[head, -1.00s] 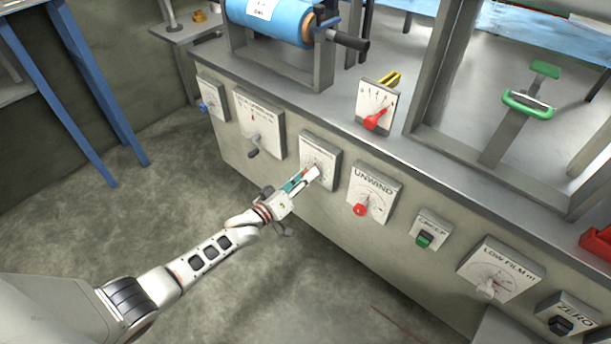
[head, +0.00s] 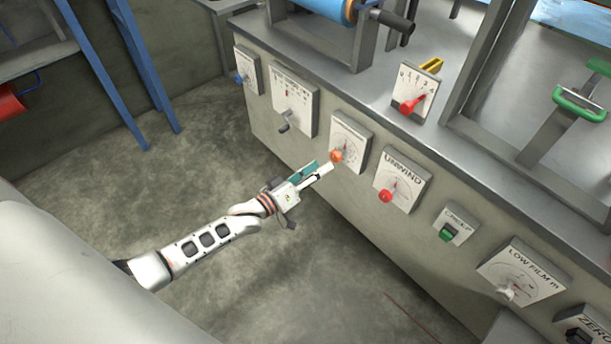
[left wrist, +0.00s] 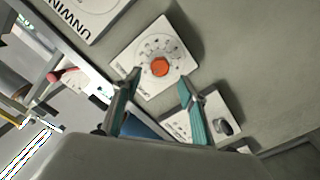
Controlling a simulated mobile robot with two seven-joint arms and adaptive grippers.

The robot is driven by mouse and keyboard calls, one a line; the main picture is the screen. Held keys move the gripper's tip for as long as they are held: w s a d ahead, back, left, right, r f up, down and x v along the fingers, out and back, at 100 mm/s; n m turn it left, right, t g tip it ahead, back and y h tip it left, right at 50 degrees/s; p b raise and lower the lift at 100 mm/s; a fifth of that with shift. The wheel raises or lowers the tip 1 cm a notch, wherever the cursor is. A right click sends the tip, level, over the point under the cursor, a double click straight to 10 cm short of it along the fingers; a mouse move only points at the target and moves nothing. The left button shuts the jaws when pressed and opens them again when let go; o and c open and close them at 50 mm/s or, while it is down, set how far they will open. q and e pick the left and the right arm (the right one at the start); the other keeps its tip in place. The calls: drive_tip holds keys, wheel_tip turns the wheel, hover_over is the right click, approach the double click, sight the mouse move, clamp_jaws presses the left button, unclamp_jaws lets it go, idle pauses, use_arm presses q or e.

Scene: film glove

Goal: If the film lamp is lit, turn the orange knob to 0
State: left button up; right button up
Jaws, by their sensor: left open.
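The orange knob (head: 336,156) sits on a pale dial plate (head: 354,139) on the machine's front. My left gripper (head: 314,172) is just in front of it, to its lower left in the head view. In the left wrist view the knob (left wrist: 160,66) shows whole, and the open fingers (left wrist: 160,88) stand on either side of its line with nothing between them. I see no contact. A LOW FILM plate (head: 530,264) with a pale knob (head: 507,292) is at the lower right. I cannot make out a lit film lamp. My right gripper is not in view.
The UNWIND plate with a red knob (head: 385,196) is right of the orange knob. A crank plate (head: 300,95) is to its left. The green CREEP switch (head: 447,232) is farther right. Blue legs (head: 122,75) stand at the left. The floor before the machine is clear.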

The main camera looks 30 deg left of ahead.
use_arm(q)
drive_tip(key=v, duration=0.5)
idle(0.4)
